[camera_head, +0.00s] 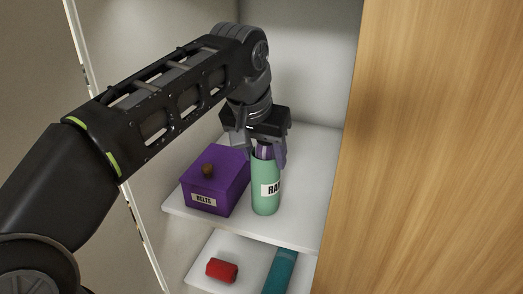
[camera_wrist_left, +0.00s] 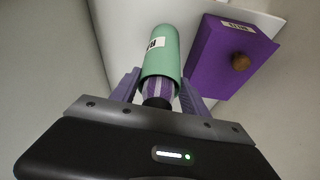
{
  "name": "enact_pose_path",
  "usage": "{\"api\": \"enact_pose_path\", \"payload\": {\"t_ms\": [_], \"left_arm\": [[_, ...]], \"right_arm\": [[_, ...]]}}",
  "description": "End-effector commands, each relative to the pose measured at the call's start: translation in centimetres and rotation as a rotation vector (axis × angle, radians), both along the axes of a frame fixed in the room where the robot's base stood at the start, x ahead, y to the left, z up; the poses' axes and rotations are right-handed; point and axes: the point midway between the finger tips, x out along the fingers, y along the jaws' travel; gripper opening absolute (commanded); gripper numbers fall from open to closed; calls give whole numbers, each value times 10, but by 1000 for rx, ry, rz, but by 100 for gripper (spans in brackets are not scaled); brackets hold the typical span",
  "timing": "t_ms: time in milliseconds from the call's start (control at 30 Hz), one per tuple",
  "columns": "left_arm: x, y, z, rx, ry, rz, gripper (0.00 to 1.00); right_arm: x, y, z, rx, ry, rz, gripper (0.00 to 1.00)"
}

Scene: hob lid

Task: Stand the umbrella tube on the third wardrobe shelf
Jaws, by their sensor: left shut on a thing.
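The umbrella tube (camera_head: 264,198) is a mint-green cylinder with a partly visible white label, upright at the upper shelf (camera_head: 237,220) near its front edge. I cannot tell whether its base touches the shelf. A purple striped umbrella (camera_wrist_left: 159,91) with a dark end sticks out of its mouth. My left gripper (camera_head: 262,152) comes from above and is shut on the tube near its rim, with a finger on either side. The tube also shows in the left wrist view (camera_wrist_left: 161,55). My right gripper is not in view.
A purple box (camera_head: 216,180) labelled BELTS, with a brown knob, stands close left of the tube. A lower shelf (camera_head: 246,259) holds a red item (camera_head: 222,270) and a teal item (camera_head: 281,271). A wooden panel (camera_head: 435,150) bounds the right side. Bare shelf lies right of the tube.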

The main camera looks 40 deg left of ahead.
Motion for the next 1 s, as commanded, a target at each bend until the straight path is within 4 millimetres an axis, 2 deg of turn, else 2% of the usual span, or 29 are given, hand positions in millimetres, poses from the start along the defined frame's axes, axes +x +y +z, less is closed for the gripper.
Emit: {"api": "enact_pose_path", "payload": {"t_ms": [367, 400, 600, 1000], "left_arm": [[2, 0, -4, 0, -5, 0, 0], [1, 0, -4, 0, -3, 0, 56], [1, -1, -4, 0, -3, -1, 73], [1, 0, 0, 0, -3, -1, 75]], "right_arm": [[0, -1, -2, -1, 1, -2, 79], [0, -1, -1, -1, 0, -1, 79], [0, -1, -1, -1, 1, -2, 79], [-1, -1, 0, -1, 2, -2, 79]]}}
